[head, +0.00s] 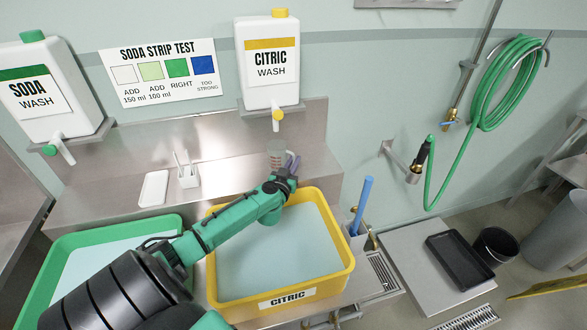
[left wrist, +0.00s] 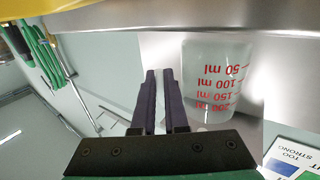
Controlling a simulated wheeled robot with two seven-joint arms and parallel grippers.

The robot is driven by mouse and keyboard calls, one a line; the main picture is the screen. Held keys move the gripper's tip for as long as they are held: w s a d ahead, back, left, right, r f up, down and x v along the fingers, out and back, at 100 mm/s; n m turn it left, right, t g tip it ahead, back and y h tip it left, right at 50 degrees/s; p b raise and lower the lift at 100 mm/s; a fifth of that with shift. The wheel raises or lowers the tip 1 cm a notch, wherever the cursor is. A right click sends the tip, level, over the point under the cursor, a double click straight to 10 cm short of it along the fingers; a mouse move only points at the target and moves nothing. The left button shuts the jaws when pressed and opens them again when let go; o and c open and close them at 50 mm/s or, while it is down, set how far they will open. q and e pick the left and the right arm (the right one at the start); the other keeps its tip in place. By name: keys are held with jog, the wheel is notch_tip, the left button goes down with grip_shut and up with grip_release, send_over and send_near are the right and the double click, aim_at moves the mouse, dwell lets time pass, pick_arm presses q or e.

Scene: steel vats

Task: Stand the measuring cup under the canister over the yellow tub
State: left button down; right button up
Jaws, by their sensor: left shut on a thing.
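The clear measuring cup (head: 276,158) with red marks is upright at the back edge of the yellow tub (head: 343,250), below the yellow tap (head: 277,114) of the CITRIC WASH canister (head: 268,60). In the left wrist view the cup (left wrist: 217,75) appears upside down, its base near a steel edge; I cannot tell whether it rests there. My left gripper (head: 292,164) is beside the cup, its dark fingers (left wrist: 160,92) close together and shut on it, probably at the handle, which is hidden. No liquid is clearly visible in the cup. My right gripper is not in view.
A green tub (head: 165,228) stands left, below the SODA WASH canister (head: 45,90). A white tray (head: 154,188) and a small holder (head: 188,178) sit on the steel ledge. A blue stick (head: 361,205) rises right of the yellow tub. A green hose (head: 480,95) hangs right.

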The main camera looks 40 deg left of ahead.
pick_arm(q)
jog(key=shift+f, duration=0.95)
jog(key=shift+r, duration=0.15)
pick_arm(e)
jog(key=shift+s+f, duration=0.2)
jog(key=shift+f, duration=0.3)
pick_arm(q)
jog(key=c, duration=1.4)
grip_release()
jog(key=o, duration=0.5)
jog(key=shift+c, duration=0.2)
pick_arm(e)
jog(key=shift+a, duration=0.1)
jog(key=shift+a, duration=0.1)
